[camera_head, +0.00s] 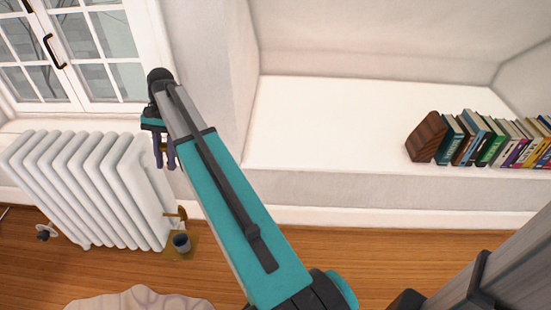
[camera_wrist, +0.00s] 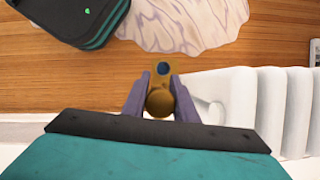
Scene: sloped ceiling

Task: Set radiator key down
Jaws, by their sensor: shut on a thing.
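The radiator key, a small brass-coloured piece, sits between the fingers of my gripper (camera_head: 165,162). In the wrist view my gripper (camera_wrist: 160,95) is shut on the radiator key (camera_wrist: 160,103), whose rounded brass end faces the camera. The fingers point down beside the right end of the white radiator (camera_head: 85,190), clear of the floor.
A brass fitting (camera_head: 177,215) sticks out by the radiator's right end. A pale wavy-patterned rug (camera_head: 140,298) lies on the wooden floor. A white ledge (camera_head: 335,120) holds a row of books (camera_head: 490,138) at the right. Bare floor lies right of the plate.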

